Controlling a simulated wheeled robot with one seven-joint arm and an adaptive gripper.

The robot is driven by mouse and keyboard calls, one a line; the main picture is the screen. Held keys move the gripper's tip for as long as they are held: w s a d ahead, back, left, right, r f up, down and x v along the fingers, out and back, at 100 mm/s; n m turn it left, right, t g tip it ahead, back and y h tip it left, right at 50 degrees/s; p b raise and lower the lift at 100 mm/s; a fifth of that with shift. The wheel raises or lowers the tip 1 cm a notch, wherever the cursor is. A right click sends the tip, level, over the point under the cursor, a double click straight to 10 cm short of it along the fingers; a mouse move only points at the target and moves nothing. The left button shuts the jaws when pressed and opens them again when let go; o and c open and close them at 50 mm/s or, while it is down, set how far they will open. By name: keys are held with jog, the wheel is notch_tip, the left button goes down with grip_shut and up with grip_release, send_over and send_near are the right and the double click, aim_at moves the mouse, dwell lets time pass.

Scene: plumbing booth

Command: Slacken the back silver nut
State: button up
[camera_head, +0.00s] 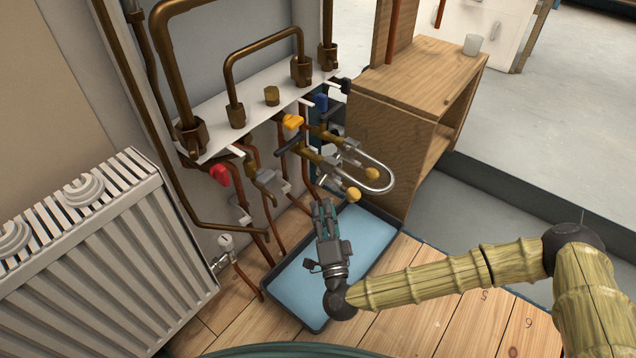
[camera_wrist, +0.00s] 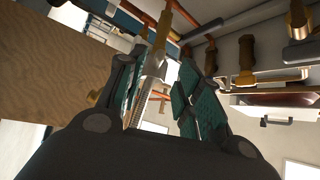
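The bent silver pipe (camera_head: 385,184) loops out from the brass fittings below the white manifold plate in the head view. The back silver nut (camera_head: 350,147) appears at the loop's far end, small and partly lost among fittings. A nearer silver fitting (camera_head: 328,164) sits at the other end. My gripper (camera_head: 325,203) is just below and in front of the loop, pointing up toward the fittings, apart from the back nut. In the wrist view its green-padded fingers (camera_wrist: 162,90) stand apart. A silver fitting (camera_wrist: 154,65) shows beyond and between them; I cannot tell which nut it is.
A blue-lined tray (camera_head: 300,284) lies on the floor below. A wooden cabinet (camera_head: 390,140) stands close on the right, and a white radiator (camera_head: 100,250) on the left. Yellow, red and blue valve handles and copper pipes crowd the wall.

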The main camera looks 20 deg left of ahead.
aim_at(318, 180)
jog(key=b+x, duration=0.3)
jog(key=x, duration=0.5)
jog(key=shift+w+a+r, duration=0.15)
jog(key=shift+w+a, duration=0.05)
jog(key=shift+w, duration=0.05)
jog(key=shift+c, duration=0.2)
jog(key=c, duration=0.7)
